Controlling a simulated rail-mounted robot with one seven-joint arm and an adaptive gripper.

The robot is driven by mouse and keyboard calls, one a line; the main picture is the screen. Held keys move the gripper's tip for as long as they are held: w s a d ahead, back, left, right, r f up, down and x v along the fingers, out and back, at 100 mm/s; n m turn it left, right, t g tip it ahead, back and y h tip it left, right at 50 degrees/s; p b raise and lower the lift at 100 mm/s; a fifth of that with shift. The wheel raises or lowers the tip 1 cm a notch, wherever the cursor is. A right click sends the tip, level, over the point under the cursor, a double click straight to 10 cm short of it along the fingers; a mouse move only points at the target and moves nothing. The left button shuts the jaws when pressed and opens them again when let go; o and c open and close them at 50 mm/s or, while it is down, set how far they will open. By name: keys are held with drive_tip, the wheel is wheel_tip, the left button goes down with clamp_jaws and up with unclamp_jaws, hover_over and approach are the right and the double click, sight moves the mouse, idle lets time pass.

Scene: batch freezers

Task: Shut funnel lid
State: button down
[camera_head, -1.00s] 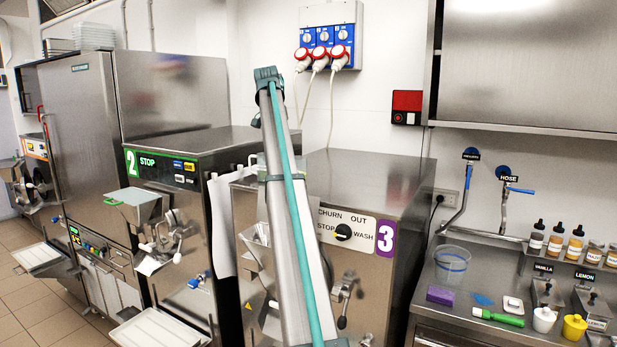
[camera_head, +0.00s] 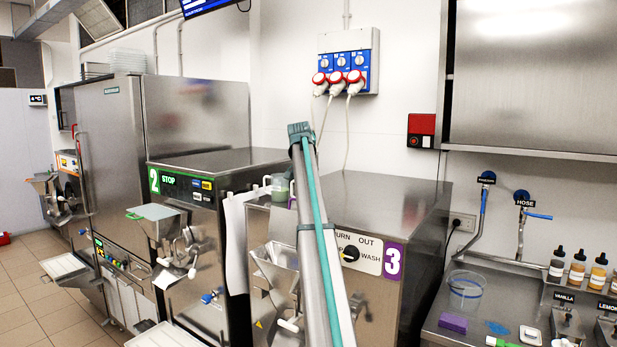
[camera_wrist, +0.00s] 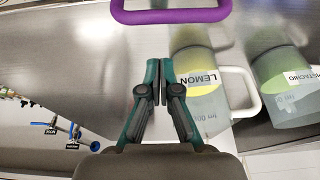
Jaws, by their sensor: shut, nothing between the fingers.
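Freezer 3 (camera_head: 384,200) has a steel funnel (camera_head: 275,262) on its front, partly hidden behind my arm in the head view. In the wrist view, a purple rounded edge (camera_wrist: 170,14) shows at the top, cut off by the frame; it may belong to the funnel lid, but I cannot tell how far that lid is open. My gripper (camera_wrist: 157,70) is shut and empty in the wrist view, apart from and below the purple edge. My gripper does not show clearly in the head view. Freezer 2's funnel (camera_head: 160,225) carries a green-edged lid (camera_head: 155,211).
A jug marked LEMON (camera_wrist: 205,95) stands just right of my gripper in the wrist view, with a jug marked PISTACHIO (camera_wrist: 285,85) beyond it. A side counter (camera_head: 440,318) holds a clear cup (camera_head: 466,290), a purple sponge (camera_head: 453,323) and several bottles.

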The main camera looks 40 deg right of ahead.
drive_tip(key=a+p, duration=0.1)
drive_tip(key=s+a+p, duration=0.1)
drive_tip(key=a, duration=0.1)
drive_tip(key=shift+s+a, duration=0.15)
drive_tip(key=shift+a, duration=0.15)
drive_tip(key=shift+f, duration=0.1)
drive_tip(key=shift+s, duration=0.1)
